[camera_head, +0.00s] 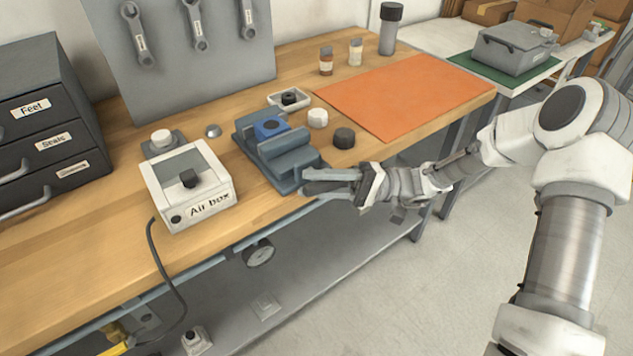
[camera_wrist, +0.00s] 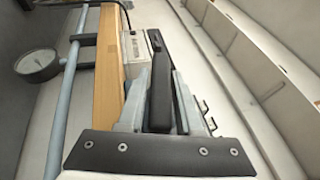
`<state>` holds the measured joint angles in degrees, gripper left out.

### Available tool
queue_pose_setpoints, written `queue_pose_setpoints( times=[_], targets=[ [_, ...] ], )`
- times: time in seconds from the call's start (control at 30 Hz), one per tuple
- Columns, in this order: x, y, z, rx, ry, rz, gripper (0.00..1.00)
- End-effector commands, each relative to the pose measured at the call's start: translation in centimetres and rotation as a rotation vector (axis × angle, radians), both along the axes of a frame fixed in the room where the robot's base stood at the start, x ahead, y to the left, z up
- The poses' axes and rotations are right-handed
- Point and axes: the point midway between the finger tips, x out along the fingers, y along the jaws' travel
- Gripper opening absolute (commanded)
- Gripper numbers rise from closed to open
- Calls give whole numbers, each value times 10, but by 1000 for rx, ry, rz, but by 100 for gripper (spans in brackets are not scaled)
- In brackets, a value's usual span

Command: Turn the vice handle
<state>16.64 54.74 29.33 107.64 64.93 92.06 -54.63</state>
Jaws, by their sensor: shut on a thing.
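The blue-grey vice (camera_head: 285,165) is on the front part of the wooden bench, with a blue piece with a dark round hole (camera_head: 269,127) between its jaws. My gripper (camera_head: 308,182) is at the vice's front right end, reaching in from the right over the bench edge. In the wrist view, a dark bar (camera_wrist: 160,95), seemingly the vice handle, lies between the light grey fingers, which are shut on it. In the head view the fingers hide most of the handle, so its angle is hard to tell.
The white air box (camera_head: 187,187) stands left of the vice. A dark puck (camera_head: 344,138), a white puck (camera_head: 317,118) and a small tray (camera_head: 273,101) lie nearby. An orange mat (camera_head: 400,92) covers the right of the bench. A gauge (camera_head: 259,253) hangs below its front edge.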

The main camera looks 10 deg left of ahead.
Motion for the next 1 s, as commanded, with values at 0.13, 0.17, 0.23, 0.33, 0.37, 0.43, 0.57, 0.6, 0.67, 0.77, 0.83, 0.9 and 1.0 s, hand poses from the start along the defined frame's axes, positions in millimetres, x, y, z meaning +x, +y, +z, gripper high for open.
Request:
queue_pose_setpoints(
  times=[0.13, 0.17, 0.23, 0.33, 0.37, 0.43, 0.57, 0.6, 0.67, 0.77, 0.83, 0.9, 1.0],
  targets=[
    [0, 0, 2, 49, 56, -1, 0],
    [0, 0, 2, 57, 65, -1, 0],
    [1, 0, 2, 70, 81, -1, 0],
    [1, 0, 2, 84, 97, 0, 0],
    [1, 0, 2, 88, 101, 0, 0],
    [1, 0, 3, 93, 106, -1, 0],
    [1, 0, 3, 97, 110, 0, 0],
    [1, 0, 3, 97, 110, 0, 0],
    [0, 0, 3, 97, 110, 0, 0],
    [0, 0, 3, 97, 110, 0, 0],
    [0, 0, 3, 96, 109, 1, 0],
    [0, 0, 3, 96, 109, 1, 43],
    [0, 0, 2, 95, 109, 1, 55]
  ],
)
